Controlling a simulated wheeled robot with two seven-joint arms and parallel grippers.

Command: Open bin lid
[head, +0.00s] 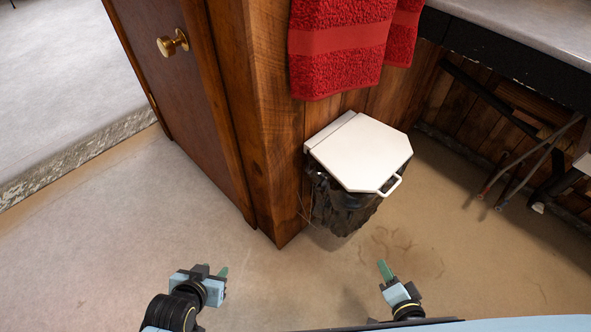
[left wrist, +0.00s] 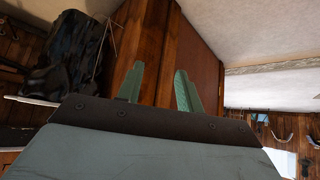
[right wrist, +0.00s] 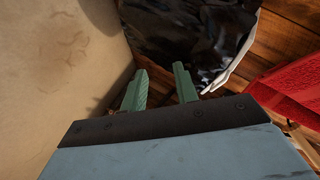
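A bin with a flat white lid (head: 360,154) and a black bag (head: 340,207) hangs against the wooden wall. The lid lies shut, with a white loop handle (head: 391,185) at its front right. My right gripper (head: 384,270) is below and in front of the handle, apart from it. In the right wrist view its fingers (right wrist: 159,88) are apart and empty, with the black bag (right wrist: 190,30) beyond. My left gripper (head: 212,271) is low at the left, away from the bin. In the left wrist view its fingers (left wrist: 160,88) are apart and empty.
Red towels (head: 340,45) hang just above the lid. A wooden door (head: 175,90) with a brass knob (head: 172,43) stands left of the bin. A counter (head: 530,35) is at the upper right. Open floor (head: 470,270) lies in front.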

